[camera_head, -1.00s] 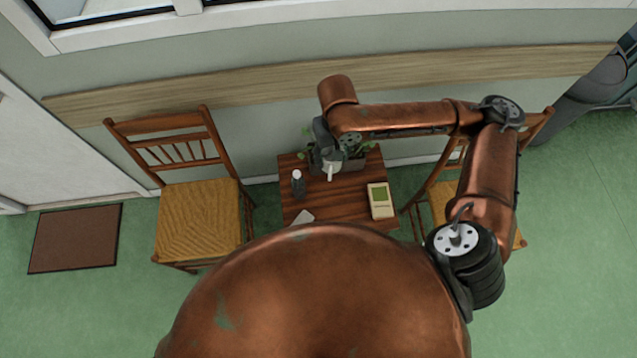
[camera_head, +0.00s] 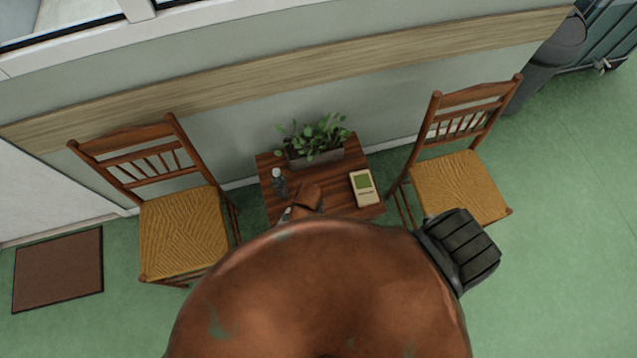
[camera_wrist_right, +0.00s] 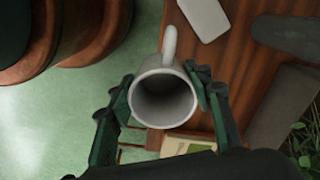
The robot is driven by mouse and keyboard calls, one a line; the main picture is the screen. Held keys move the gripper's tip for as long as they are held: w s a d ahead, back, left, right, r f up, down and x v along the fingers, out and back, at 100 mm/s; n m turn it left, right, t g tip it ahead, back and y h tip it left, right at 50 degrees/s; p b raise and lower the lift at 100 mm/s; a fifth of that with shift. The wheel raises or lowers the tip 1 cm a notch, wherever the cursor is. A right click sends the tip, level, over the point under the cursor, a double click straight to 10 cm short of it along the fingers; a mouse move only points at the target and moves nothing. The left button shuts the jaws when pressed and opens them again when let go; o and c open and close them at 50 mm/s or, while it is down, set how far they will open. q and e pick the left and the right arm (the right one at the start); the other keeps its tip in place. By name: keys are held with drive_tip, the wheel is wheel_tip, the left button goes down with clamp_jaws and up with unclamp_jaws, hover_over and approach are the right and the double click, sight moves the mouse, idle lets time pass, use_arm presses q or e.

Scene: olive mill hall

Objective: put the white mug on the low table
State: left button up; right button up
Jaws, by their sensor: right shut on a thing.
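The white mug (camera_wrist_right: 163,97) shows in the right wrist view, its open mouth facing the camera and its handle toward the top. My right gripper (camera_wrist_right: 162,84) is shut on it, one finger on each side. The low table (camera_head: 339,202) is dark red-brown wood and stands by the wall; its top also shows in the wrist view (camera_wrist_right: 228,50). The mug appears in line with the table's edge, with green floor to its left; its height above is unclear. In the head view my own body hides the mug and right gripper. My left gripper is not in view.
Wooden chairs stand left (camera_head: 185,234) and right (camera_head: 458,187). A brown mat (camera_head: 58,269) lies at left.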

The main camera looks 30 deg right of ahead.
drive_tip(key=w+d+f+b, duration=0.1)
drive_tip(key=w+d+f, duration=0.1)
drive_tip(key=d+f, duration=0.1)
drive_tip(key=w+d+f+b, duration=0.2)
drive_tip(key=w+d+f, duration=0.1)
drive_tip(key=d, duration=0.1)
drive_tip(key=w+d+f+b, duration=0.1)
drive_tip(key=w+d+f, duration=0.2)
drive_tip(key=shift+d+f+b, duration=0.2)
drive_tip(key=shift+f+b, duration=0.1)
drive_tip(key=shift+b, duration=0.05)
drive_tip(key=f, duration=0.1)
drive_tip(key=f+b, duration=0.1)
drive_tip(key=f, duration=0.2)
drive_tip(key=shift+w+d+b, duration=0.2)
drive_tip(key=shift+d+b, duration=0.1)
drive_tip(key=shift+b, duration=0.05)
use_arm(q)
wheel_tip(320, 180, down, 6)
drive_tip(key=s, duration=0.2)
use_arm(e)
drive_tip(key=shift+r, duration=0.2)
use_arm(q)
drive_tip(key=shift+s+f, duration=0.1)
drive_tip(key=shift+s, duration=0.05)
use_arm(e)
drive_tip(key=shift+f, duration=0.15)
drive_tip(key=o, duration=1.3)
